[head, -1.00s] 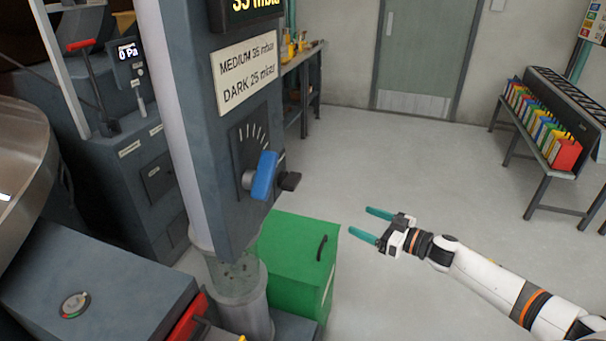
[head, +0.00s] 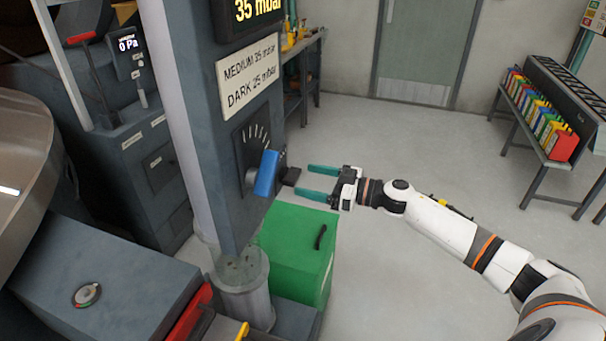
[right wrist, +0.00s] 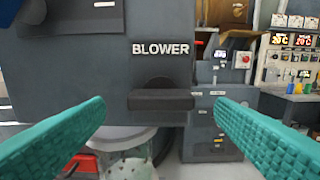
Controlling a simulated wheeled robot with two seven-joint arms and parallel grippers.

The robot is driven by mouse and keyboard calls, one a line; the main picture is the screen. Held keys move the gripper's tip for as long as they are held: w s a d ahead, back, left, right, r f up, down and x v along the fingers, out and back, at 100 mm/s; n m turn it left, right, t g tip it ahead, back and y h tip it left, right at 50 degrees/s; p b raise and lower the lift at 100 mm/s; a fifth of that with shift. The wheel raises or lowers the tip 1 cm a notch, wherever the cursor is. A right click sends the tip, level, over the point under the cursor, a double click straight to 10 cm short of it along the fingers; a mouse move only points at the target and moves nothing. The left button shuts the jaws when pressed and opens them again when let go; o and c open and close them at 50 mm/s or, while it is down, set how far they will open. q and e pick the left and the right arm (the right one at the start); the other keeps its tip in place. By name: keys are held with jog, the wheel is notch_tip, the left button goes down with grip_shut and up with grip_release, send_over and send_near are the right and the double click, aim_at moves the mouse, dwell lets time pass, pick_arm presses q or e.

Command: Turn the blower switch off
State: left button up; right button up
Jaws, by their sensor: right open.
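The blower switch (right wrist: 161,97) is a dark knob with a wide bar handle, under the white BLOWER label (right wrist: 160,49) on the grey column. The bar looks level in the right wrist view. In the head view the switch (head: 291,176) sticks out from the column's right side, just behind the blue lever (head: 266,173). My right gripper (head: 308,182) is open, its teal fingers pointing at the switch. In the right wrist view its fingers (right wrist: 160,118) stand on either side of the switch, apart from it. My left gripper is not in view.
The grey column (head: 200,130) carries a display reading 35 mbar (head: 257,9) and a MEDIUM/DARK sign (head: 248,75). A green box (head: 300,255) stands below the switch. The floor to the right is clear up to a rack of coloured files (head: 540,115).

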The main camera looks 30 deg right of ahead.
aim_at(290, 176)
jog(key=shift+x, duration=1.4)
jog(key=shift+d, duration=0.1)
jog(key=shift+c, duration=0.6)
jog(key=c, duration=0.9)
jog(key=shift+o, duration=0.2)
